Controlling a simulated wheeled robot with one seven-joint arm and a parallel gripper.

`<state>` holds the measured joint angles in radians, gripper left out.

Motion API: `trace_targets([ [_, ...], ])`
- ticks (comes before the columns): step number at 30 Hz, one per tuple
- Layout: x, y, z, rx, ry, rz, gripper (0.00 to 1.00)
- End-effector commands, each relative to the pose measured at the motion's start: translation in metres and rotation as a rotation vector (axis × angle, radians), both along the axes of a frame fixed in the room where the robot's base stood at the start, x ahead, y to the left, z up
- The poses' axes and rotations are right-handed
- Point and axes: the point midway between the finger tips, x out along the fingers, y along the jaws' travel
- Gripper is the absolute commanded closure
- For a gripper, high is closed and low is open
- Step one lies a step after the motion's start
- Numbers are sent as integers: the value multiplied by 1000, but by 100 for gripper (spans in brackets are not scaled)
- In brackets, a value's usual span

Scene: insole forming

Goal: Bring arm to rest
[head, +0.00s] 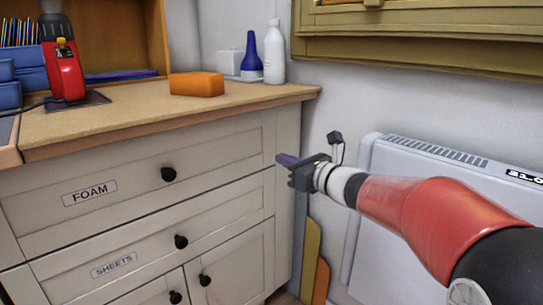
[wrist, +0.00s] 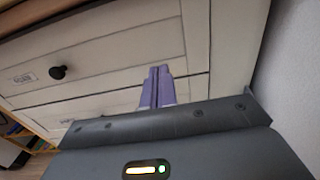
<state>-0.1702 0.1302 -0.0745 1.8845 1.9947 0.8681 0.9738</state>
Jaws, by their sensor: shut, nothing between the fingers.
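My gripper (head: 287,160) is at the end of my red and black arm, which reaches in from the right in the head view. It is in the air in front of the right end of the drawer cabinet (head: 285,140), below the worktop's edge. In the wrist view its two purple fingers (wrist: 157,72) lie side by side, shut and empty, with the cabinet's drawer fronts behind them. I cannot tell the exact gap between the fingertips and the drawer fronts.
The worktop (head: 140,118) holds an orange block (head: 196,84), a white bottle (head: 274,55), a blue bottle (head: 251,58) and a red tool (head: 66,75). The drawers labelled FOAM (head: 120,178) and SHEETS (head: 135,248) are closed. A white heater (head: 385,250) is on the wall behind my arm.

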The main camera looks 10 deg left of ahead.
Motion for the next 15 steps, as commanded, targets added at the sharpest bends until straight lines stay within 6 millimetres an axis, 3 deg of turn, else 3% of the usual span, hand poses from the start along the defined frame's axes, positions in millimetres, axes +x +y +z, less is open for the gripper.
trace_targets([
  [8,-23,-17,2,-44,-23,15,100],
  [11,-49,-16,4,-183,-93,65,100],
  [15,-111,-21,-3,-537,-276,202,100],
])
